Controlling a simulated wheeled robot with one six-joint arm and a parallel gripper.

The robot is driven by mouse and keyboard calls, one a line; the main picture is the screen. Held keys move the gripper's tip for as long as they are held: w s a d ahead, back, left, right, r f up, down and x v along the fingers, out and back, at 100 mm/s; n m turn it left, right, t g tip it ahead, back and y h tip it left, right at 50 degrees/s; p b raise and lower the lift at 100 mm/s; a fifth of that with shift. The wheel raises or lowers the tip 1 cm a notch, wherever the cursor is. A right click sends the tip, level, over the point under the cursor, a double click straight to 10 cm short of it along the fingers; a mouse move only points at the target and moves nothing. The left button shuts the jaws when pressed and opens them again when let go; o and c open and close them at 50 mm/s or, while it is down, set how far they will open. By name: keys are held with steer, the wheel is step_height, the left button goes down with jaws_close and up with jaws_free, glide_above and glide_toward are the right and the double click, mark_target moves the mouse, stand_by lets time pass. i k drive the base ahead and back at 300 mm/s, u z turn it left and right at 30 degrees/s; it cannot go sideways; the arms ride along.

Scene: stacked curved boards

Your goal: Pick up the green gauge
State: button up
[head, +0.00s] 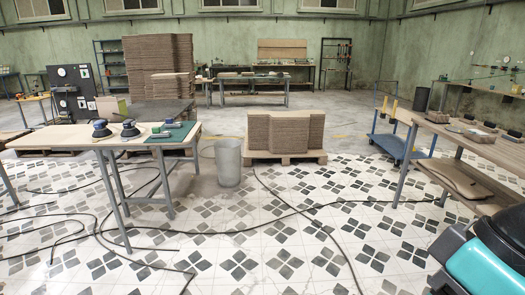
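A small green and pale object (162,132) lies on a dark green mat (180,137) at the right end of the left table (60,138). It may be the green gauge, but it is too small to tell its shape. My gripper's fingers are not in view. Only a black and teal part of my own arm shows at the bottom right corner, far from the left table.
Blue and dark tools (102,130) stand on the left table. A grey bin (228,162) and a pallet of stacked boards (285,132) stand near the middle. A blue cart (395,145) and wooden bench (455,138) are at right.

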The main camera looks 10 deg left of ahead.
mark_target(156, 130)
steer(key=u, duration=0.35)
steer(key=i, duration=2)
steer(key=u, duration=1.1)
steer(key=i, duration=1.9)
steer(key=u, duration=0.6)
